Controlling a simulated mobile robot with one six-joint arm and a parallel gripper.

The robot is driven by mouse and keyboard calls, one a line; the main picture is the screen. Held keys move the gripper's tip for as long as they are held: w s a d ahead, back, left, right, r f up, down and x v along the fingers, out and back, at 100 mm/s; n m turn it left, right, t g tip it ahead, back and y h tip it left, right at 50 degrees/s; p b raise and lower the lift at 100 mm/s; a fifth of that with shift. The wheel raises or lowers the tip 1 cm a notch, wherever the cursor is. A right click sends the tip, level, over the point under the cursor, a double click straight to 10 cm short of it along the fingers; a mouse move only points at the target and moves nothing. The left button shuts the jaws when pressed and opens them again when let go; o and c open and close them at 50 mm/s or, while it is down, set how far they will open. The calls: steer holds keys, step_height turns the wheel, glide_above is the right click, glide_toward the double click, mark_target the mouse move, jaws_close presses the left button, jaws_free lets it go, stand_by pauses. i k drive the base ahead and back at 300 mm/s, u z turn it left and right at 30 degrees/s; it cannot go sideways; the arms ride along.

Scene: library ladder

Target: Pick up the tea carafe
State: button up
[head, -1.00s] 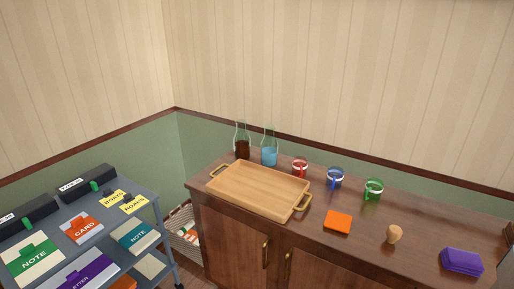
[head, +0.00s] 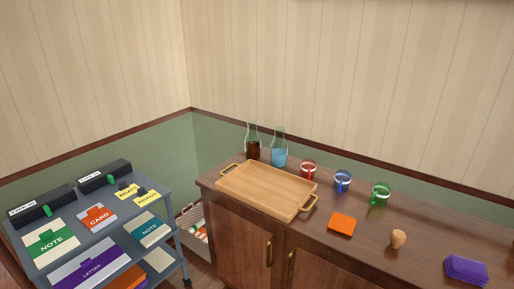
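The tea carafe (head: 253,148) is a clear glass bottle with dark brown liquid inside. It stands upright at the back left of the wooden sideboard, behind the tray. A similar carafe (head: 279,154) with blue liquid stands just to its right. The lower part of the tea carafe is partly hidden by the tray's back edge or close to it. My gripper does not show in the head view.
A wooden tray (head: 262,190) with brass handles lies in front of the carafes. Red (head: 308,168), blue (head: 342,180) and green (head: 380,194) mugs stand to the right. An orange square (head: 341,224), wooden knob (head: 397,239) and purple block (head: 466,269) lie nearer. A grey cart (head: 179,232) stands left.

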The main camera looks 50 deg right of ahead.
mark_target(252, 141)
steer(key=u, duration=0.1)
steer(key=i, duration=0.95)
steer(key=z, duration=0.1)
